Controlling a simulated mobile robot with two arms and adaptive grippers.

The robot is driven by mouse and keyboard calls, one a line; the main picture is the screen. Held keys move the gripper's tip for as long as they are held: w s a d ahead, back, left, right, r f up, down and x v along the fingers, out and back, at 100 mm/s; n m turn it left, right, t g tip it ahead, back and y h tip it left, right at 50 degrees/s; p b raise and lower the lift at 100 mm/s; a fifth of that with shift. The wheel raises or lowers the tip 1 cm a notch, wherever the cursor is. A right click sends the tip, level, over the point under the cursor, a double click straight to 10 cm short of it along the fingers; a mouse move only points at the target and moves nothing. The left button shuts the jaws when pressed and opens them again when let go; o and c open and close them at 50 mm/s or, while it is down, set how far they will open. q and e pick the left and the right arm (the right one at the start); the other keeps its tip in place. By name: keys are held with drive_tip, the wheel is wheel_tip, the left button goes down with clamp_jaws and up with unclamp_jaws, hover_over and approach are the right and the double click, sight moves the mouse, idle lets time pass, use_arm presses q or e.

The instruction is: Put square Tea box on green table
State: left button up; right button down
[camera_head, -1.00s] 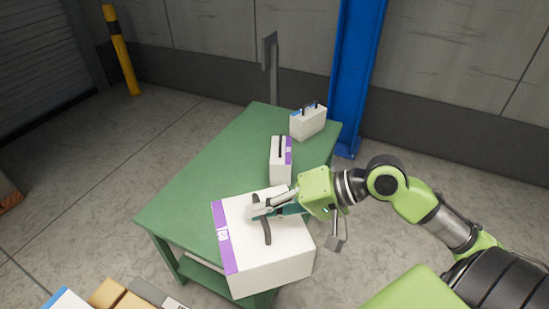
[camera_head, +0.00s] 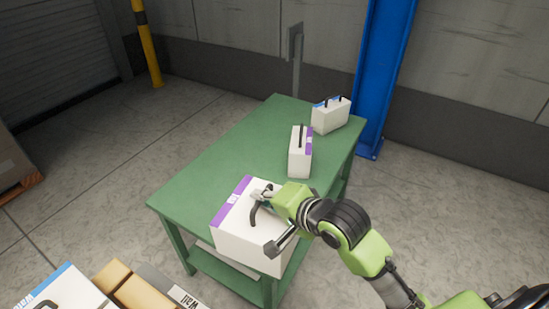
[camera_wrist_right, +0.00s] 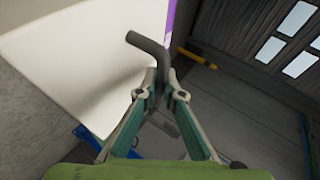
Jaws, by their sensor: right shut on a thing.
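A large white square Tea box (camera_head: 238,238) with a purple stripe and a black handle is at the near end of the green table (camera_head: 215,165). It covers part of the table's near edge; I cannot tell whether its base rests on the top. My right gripper (camera_head: 262,196) is shut on the handle on top of the box. In the right wrist view, the fingers (camera_wrist_right: 160,95) close around the dark handle, and the white box (camera_wrist_right: 90,65) fills the upper left. My left gripper is not in view.
A narrow white box with a purple stripe (camera_head: 299,160) and a white and blue box (camera_head: 331,117) stand farther back on the table. The table's left part is clear. Cartons (camera_head: 128,290) are at the bottom left. A blue column (camera_head: 385,80) stands behind.

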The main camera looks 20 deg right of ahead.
drive_tip(key=shift+w+a+r+m+h+b, duration=0.3)
drive_tip(key=shift+w+a+m+h+b, duration=0.1)
drive_tip(key=shift+w+a+m, duration=0.25)
drive_tip(key=shift+w+d, duration=0.15)
drive_tip(key=shift+w, duration=0.15)
drive_tip(key=shift+t+h, duration=0.3)
drive_tip(key=w+d+f, duration=0.1)
drive_tip(key=w, duration=0.1)
drive_tip(key=w+d+f, duration=0.1)
drive_tip(key=w+d, duration=0.1)
drive_tip(key=w, duration=0.1)
drive_tip(key=w+d+f, duration=0.1)
drive_tip(key=w, duration=0.1)
drive_tip(key=shift+w+d+f, duration=0.25)
drive_tip(key=shift+f, duration=0.15)
drive_tip(key=w+d+f, duration=0.2)
drive_tip(key=w+f, duration=0.2)
drive_tip(key=f, duration=0.5)
drive_tip(key=shift+w+d+b, duration=0.15)
drive_tip(key=shift+d+b, duration=0.05)
drive_tip(key=shift+b, duration=0.1)
